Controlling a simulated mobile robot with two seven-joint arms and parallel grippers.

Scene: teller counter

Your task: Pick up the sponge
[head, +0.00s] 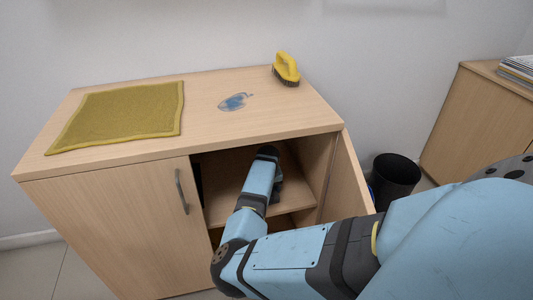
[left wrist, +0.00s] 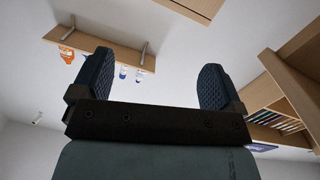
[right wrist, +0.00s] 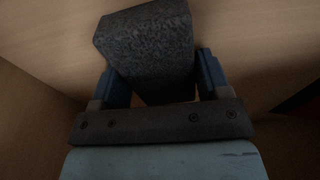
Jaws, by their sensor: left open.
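A dark grey, speckled block, seemingly the sponge (right wrist: 148,45), stands in the right wrist view, tilted, with its lower part between the fingers of my right gripper (right wrist: 163,85). I cannot tell whether both fingers press on it. In the head view my right arm reaches into the open right compartment of the cabinet (head: 110,215), and its hand hides most of what is there. My left gripper (left wrist: 152,82) is open and empty in the left wrist view, pointing at a wall and shelf. It is outside the head view.
The cabinet top holds an olive cloth (head: 120,112), a blue stain (head: 235,101) and a yellow brush (head: 286,68). The open cabinet door (head: 346,180) stands right of my right arm. A black bin (head: 394,178) and another cabinet (head: 478,120) are farther right.

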